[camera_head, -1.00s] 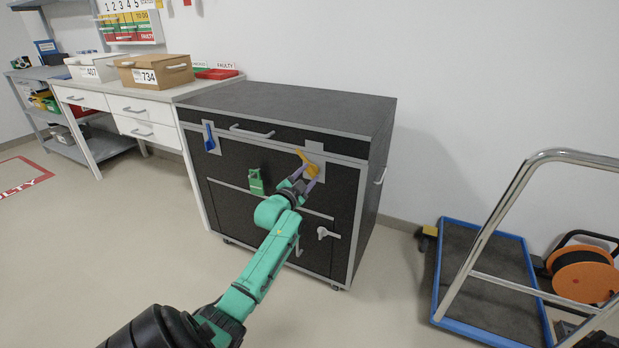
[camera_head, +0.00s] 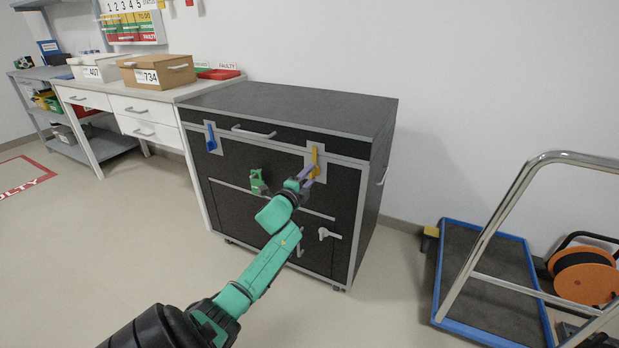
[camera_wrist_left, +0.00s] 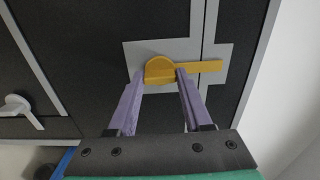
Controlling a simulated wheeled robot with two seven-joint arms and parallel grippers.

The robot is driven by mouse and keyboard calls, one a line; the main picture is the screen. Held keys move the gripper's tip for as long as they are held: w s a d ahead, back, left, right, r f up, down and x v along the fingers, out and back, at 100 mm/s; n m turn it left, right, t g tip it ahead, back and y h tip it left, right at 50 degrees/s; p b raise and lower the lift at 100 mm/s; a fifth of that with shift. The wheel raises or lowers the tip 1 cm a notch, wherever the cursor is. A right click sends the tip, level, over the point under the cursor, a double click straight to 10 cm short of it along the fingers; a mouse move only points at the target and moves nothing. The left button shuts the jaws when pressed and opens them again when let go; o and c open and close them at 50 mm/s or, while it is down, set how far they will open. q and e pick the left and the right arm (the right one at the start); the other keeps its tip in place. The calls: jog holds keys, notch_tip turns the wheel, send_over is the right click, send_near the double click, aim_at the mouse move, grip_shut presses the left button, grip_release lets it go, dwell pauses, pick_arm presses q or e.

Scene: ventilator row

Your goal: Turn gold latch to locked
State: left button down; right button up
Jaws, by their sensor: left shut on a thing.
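The gold latch (camera_head: 315,160) is on a light grey plate at the upper right of the dark cabinet's (camera_head: 270,200) front. In the head view its arm now stands upright, pointing up across the seam under the top section. In the left wrist view the latch (camera_wrist_left: 161,70) shows a round hub with its arm reaching right across the seam. My left gripper (camera_head: 307,174) has its purple fingers on either side of the hub, shut on it; the fingers also show in the wrist view (camera_wrist_left: 160,84). My right gripper is out of view.
A grey handle (camera_head: 329,234) sits lower right. A blue-edged trolley (camera_head: 483,270) stands right, with open floor between.

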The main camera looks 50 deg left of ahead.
pick_arm(q)
jog(key=shift+a+r, duration=0.1)
dwell(0.3)
jog(key=shift+c, duration=1.6)
grip_release()
